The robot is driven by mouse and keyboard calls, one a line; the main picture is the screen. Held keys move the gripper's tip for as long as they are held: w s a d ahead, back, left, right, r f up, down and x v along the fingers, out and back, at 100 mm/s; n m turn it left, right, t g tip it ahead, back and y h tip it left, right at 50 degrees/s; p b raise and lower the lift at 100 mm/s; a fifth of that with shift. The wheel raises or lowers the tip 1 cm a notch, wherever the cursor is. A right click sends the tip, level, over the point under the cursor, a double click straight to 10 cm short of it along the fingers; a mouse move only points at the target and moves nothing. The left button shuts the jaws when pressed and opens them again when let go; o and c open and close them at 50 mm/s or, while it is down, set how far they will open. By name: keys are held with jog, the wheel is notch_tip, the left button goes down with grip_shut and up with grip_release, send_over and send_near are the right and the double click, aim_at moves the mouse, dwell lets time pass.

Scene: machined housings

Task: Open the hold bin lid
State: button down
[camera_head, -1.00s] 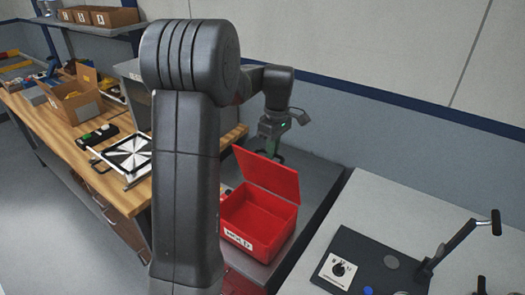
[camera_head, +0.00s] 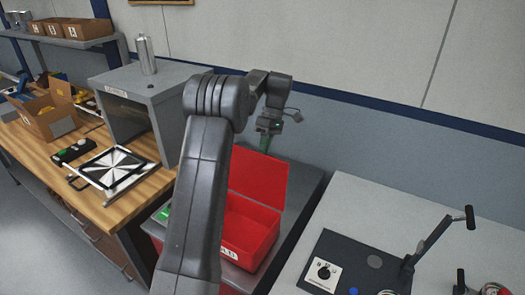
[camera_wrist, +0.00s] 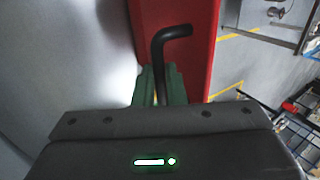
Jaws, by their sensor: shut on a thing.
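The red hold bin (camera_head: 245,235) stands on a dark bench top, with a white label on its front. Its red lid (camera_head: 258,180) is raised, standing up at the bin's back edge, and the inside shows. My gripper (camera_head: 265,143) is behind the lid's upper edge. In the wrist view its green fingers (camera_wrist: 160,85) are shut on a black bent handle (camera_wrist: 165,48), beside the red lid (camera_wrist: 195,50). The lower part of the handle is hidden between the fingers. My arm covers the bin's left part in the head view.
A grey wall stands close behind the bin. At left is a wooden bench with a grey open-fronted cabinet (camera_head: 150,85) and a black-and-white patterned plate (camera_head: 115,168). At right a light table holds a black lever fixture (camera_head: 345,260).

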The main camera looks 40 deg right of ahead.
jog(key=shift+s+f, duration=0.1)
jog(key=shift+f, duration=0.3)
jog(key=c, duration=1.5)
grip_release()
jog(key=shift+r, duration=0.25)
jog(key=shift+a, duration=0.1)
